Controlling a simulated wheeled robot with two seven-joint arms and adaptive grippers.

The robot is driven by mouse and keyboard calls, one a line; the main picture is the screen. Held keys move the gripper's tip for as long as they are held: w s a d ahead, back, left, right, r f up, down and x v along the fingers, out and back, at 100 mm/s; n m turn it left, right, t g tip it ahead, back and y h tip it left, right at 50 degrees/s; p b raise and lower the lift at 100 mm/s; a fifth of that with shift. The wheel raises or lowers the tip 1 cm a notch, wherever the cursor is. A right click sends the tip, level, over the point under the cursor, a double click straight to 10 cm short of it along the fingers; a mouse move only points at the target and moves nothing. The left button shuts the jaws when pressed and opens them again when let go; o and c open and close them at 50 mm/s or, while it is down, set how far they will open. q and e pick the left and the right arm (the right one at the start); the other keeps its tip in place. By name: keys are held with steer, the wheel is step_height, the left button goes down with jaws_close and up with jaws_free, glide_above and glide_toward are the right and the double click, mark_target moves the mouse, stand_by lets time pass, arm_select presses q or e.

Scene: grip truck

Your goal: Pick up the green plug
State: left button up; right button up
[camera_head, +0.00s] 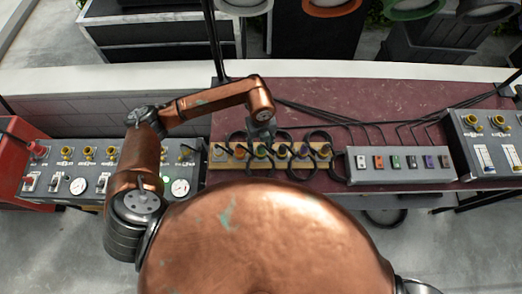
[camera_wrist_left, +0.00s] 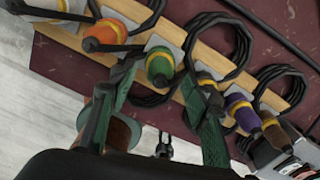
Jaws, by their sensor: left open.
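The green plug (camera_head: 262,151) stands on the wooden rack (camera_head: 231,164), third from the left in a row of plugs on the dark red table. In the left wrist view the green plug (camera_wrist_left: 159,70) has a yellow band and a dark tip, and sits between my two fingers. My left gripper (camera_head: 262,132) is over the green plug; its fingers also show in the left wrist view (camera_wrist_left: 158,85). It is open, with visible gaps on both sides of the plug. The head view partly hides the plug behind the gripper. My right gripper is out of view.
Black cables loop behind the rack (camera_wrist_left: 240,45). A grey socket panel (camera_head: 400,177) lies to the right, and a control panel (camera_head: 72,184) to the left.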

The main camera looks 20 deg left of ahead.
arm_select(q)
steer(key=shift+f, duration=1.65)
steer(key=shift+c, duration=0.2)
jaws_close()
